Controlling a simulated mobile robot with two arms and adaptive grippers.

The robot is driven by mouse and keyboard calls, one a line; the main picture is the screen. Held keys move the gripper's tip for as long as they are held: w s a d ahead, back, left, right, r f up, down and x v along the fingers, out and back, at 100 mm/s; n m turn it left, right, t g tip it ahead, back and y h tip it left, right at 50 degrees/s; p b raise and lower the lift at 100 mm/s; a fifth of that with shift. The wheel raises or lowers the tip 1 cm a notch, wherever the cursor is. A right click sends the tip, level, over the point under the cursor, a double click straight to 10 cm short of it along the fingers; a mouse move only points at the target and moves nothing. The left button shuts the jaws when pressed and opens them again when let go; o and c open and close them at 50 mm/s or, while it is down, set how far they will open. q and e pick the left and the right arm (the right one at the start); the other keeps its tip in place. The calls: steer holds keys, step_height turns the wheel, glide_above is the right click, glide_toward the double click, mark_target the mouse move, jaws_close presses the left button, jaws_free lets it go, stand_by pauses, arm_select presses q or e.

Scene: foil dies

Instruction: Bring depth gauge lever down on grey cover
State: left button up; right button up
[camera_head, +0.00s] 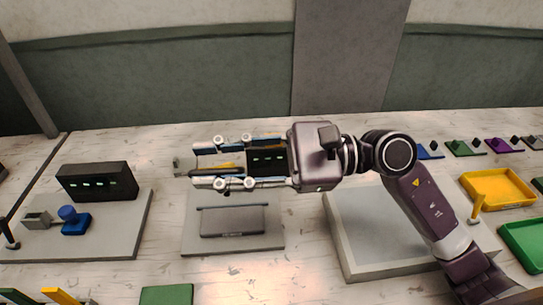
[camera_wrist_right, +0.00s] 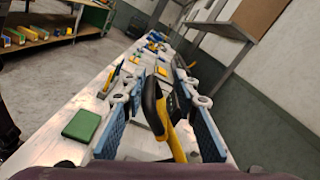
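A grey cover (camera_head: 233,221) lies on a light grey plate (camera_head: 265,240) on the bench, at the middle of the head view. My right gripper (camera_head: 192,165) comes in from the right above the far side of this plate, its fingers pointing left. A black and yellow lever-like part (camera_wrist_right: 165,110) stands between its fingers in the right wrist view, and yellow (camera_head: 225,166) shows between them in the head view. The fingers look apart; whether they touch this part I cannot tell. My left gripper is out of view.
A black box with lit marks (camera_head: 97,182) and a blue part (camera_head: 75,220) are at the left. A green block (camera_head: 167,295) lies at the front; it also shows in the wrist view (camera_wrist_right: 82,124). Yellow (camera_head: 497,186) and green (camera_head: 525,243) trays stand at the right.

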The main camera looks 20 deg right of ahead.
steer(key=s+d, duration=0.2)
steer(key=d, duration=0.8)
steer(key=shift+d, duration=0.4)
steer(key=shift+s, duration=0.1)
